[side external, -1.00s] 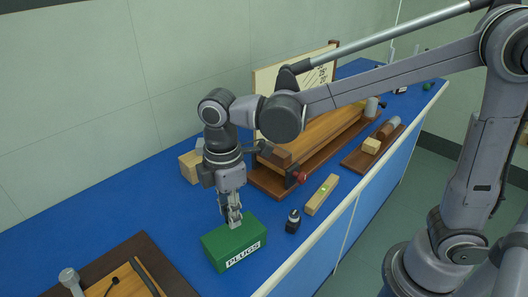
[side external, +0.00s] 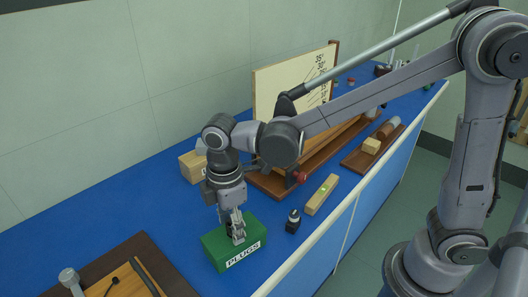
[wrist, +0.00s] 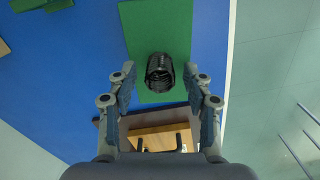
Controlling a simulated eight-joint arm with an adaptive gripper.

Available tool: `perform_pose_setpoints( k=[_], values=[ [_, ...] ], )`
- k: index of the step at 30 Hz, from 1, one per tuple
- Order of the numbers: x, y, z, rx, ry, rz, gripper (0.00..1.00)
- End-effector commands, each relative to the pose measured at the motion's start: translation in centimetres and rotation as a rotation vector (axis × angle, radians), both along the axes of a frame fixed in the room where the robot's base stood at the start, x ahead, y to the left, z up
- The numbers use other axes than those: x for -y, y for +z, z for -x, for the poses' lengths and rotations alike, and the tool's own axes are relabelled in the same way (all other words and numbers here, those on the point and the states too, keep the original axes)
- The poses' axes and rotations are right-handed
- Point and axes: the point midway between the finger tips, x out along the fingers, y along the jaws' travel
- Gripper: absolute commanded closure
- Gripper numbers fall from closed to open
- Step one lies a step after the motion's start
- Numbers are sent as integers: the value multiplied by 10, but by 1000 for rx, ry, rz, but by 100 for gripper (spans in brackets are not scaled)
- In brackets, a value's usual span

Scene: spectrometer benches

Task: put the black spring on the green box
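The green box (side external: 219,252), labelled PLUGS, stands on the blue bench top. In the wrist view the black spring (wrist: 159,72) shows against the top of the green box (wrist: 158,25), near the end closest to my gripper. My gripper (side external: 235,238) is low over the box in the side view and hides the spring there. In the wrist view my gripper (wrist: 160,88) has its fingers spread wide, one on each side of the spring, with a gap to it on both sides.
A small black-and-grey bottle-like item (side external: 292,221) stands just right of the box, with a wooden bar (side external: 321,195) beyond it. A wooden tray (side external: 115,272) lies at front left. A wooden apparatus with an upright board (side external: 275,93) stands behind.

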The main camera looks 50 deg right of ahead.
Motion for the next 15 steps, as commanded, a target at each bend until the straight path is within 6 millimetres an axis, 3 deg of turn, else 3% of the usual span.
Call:
perform_pose_setpoints(
  k=[8,15],
  values=[
    [0,2,0,0,0,0,49],
    [0,26,0,0,0,0,49]
  ],
)
